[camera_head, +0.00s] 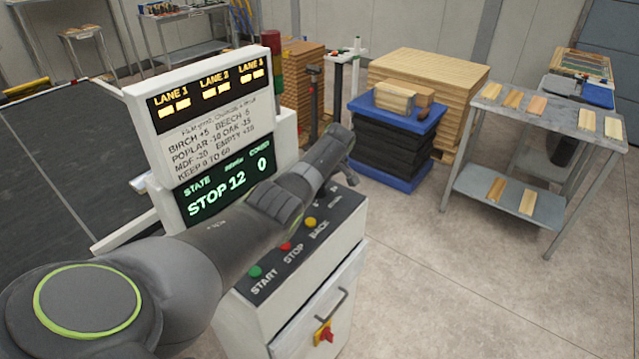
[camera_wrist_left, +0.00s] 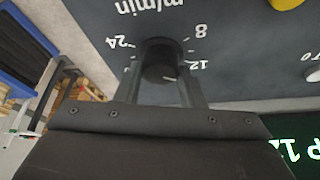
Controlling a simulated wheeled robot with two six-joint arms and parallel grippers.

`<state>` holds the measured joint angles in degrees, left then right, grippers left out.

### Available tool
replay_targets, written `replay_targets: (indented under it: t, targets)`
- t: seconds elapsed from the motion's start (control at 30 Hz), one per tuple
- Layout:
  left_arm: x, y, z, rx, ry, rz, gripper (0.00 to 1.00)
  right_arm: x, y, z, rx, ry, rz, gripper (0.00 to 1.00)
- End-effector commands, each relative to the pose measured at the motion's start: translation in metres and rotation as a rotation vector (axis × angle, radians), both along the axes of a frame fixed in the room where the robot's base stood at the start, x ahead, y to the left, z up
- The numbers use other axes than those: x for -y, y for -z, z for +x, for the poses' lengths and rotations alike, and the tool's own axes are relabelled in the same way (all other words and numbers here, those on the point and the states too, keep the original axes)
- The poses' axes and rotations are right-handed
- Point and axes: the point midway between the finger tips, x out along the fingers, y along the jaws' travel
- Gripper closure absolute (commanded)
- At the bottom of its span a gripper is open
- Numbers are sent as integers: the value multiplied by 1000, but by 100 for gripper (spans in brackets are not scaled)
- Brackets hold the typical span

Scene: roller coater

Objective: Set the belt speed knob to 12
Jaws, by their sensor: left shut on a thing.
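The belt speed knob (camera_wrist_left: 160,72) is a dark round knob in the left wrist view, on a dark panel marked m/min with 8, 12 and 24 around it. A short pale mark shows on the knob; I cannot tell exactly which number it points at. My left gripper (camera_wrist_left: 161,60) is shut on the knob, one finger on each side. In the head view my left arm reaches over the console and hides the knob. The display (camera_head: 225,187) reads STOP, 12 and 0. My right gripper is not in view.
The control panel (camera_head: 325,232) has a green START button (camera_head: 255,271), a red STOP button (camera_head: 286,246) and a yellow BACK button (camera_head: 310,222). A red and yellow switch (camera_head: 324,333) is on the cabinet front. A grey rack (camera_head: 560,130) with boards stands right. Floor between is clear.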

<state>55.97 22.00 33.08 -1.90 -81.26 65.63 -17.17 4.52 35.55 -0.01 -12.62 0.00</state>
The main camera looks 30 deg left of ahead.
Motion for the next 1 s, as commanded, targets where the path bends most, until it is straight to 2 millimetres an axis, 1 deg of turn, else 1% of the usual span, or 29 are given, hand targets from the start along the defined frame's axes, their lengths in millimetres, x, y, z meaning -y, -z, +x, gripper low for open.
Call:
replay_targets:
  t: [0.2, 0.23, 0.4, 0.77, 0.87, 1.0]
  targets:
    - [0, -2, 1, 3, 1, 1, 87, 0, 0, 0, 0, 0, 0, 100]
    - [0, -2, 1, 3, 1, 1, 63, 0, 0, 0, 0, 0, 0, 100]
    - [0, -1, 1, 2, 2, 0, 43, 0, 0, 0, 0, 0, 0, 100]
    - [1, -3, 0, 3, 2, 0, 43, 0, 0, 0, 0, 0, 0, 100]
    - [3, -9, 0, 2, 3, 0, 43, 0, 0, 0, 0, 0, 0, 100]
    - [9, -23, -2, 3, 3, 0, 43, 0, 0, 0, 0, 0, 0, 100]
